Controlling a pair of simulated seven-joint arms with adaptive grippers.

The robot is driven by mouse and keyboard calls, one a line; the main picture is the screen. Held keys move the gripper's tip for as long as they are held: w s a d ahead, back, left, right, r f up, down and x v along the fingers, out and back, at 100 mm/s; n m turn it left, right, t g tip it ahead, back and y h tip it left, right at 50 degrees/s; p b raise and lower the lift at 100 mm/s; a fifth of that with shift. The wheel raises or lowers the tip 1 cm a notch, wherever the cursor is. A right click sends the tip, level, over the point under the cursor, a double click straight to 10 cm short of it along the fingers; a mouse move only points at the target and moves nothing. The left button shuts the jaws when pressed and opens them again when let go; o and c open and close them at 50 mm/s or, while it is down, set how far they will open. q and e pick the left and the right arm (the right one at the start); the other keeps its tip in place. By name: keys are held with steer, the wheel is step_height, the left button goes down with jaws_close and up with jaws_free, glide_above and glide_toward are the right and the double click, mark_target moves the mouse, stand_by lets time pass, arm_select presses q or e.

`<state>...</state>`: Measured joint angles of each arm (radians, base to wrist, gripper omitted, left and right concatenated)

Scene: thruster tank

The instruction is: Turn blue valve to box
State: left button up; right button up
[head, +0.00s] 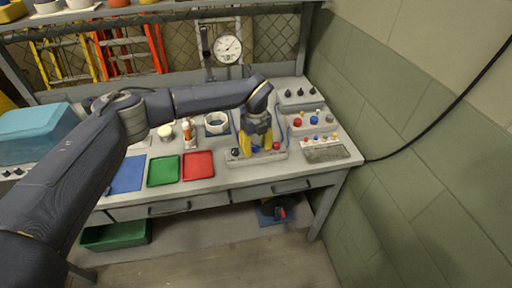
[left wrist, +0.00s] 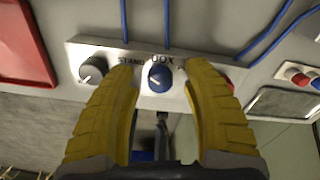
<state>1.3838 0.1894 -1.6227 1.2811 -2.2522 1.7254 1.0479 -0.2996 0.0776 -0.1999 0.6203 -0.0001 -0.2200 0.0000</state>
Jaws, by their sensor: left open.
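The blue valve (left wrist: 159,77) is a round blue knob with a pale pointer mark, on a white panel (left wrist: 110,58) in the left wrist view. Lettering above it reads partly "STAND" and "BOX". My left gripper (left wrist: 160,82) has two yellow fingers, open, one on each side of the blue knob; I cannot tell whether they touch it. In the head view the left gripper (head: 258,141) points down over the white panel (head: 238,160) and hides the knob. My right gripper is not in view.
A dark knob (left wrist: 93,69) is left of the blue one, and a red part shows behind the right finger. Blue cables run above the panel. Red (head: 198,166) and green (head: 163,170) trays lie left, a switch box (head: 326,154) right, a gauge (head: 228,48) behind.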

arm_select(q)
steer(key=shift+o, duration=0.2)
jaws_close()
steer(key=shift+m, duration=0.4)
steer(key=m, duration=0.4)
steer(key=shift+m, duration=0.4)
steer(key=m, duration=0.5)
steer(key=shift+m, duration=0.7)
steer(key=shift+c, duration=0.2)
jaws_free()
